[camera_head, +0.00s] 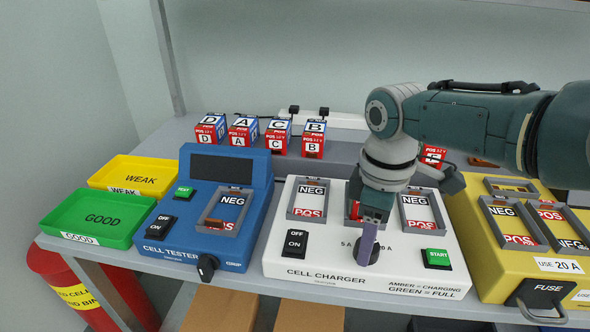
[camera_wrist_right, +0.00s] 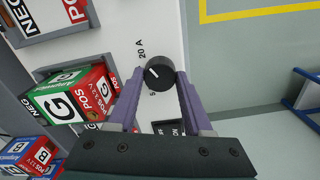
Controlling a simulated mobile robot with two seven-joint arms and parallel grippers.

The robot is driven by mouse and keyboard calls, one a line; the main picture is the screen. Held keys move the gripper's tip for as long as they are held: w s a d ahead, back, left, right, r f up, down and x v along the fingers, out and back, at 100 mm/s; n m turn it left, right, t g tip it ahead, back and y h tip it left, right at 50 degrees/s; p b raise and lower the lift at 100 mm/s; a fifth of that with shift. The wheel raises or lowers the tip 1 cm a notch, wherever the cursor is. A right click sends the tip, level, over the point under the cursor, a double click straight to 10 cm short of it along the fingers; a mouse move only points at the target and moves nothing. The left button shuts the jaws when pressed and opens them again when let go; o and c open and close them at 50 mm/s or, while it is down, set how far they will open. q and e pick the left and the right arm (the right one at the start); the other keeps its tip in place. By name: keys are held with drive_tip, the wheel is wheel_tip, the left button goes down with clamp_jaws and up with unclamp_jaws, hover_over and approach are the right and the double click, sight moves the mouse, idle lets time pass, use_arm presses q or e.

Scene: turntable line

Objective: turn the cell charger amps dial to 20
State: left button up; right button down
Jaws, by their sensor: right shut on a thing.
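The cell charger (camera_head: 290,251) is a white box on the table, with three bays, a black OFF/ON switch (camera_head: 295,242) and a green START button (camera_head: 437,258). Its black amps dial (camera_wrist_right: 159,72) sits on the front panel between printed 5 A and 20 A labels (camera_wrist_right: 141,48). A short white pointer line on the dial slants to the upper left in the right wrist view; its exact setting is hard to tell. My right gripper (camera_wrist_right: 158,82) is shut on the dial, one finger on each side. In the head view my gripper mostly covers the dial. My left gripper is not in view.
A blue cell tester (camera_head: 205,195) stands left of the charger, beside green GOOD (camera_head: 98,218) and yellow WEAK trays. A yellow unit (camera_head: 480,260) with a "USE 20 A" tag (camera_head: 558,265) stands right. Several lettered cells line the back. A cell (camera_wrist_right: 75,97) marked G sits in a charger bay.

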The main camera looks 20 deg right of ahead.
idle(0.4)
drive_tip(key=shift+c, duration=1.6)
unclamp_jaws()
wheel_tip(320, 180, up, 10)
drive_tip(key=p, duration=0.5)
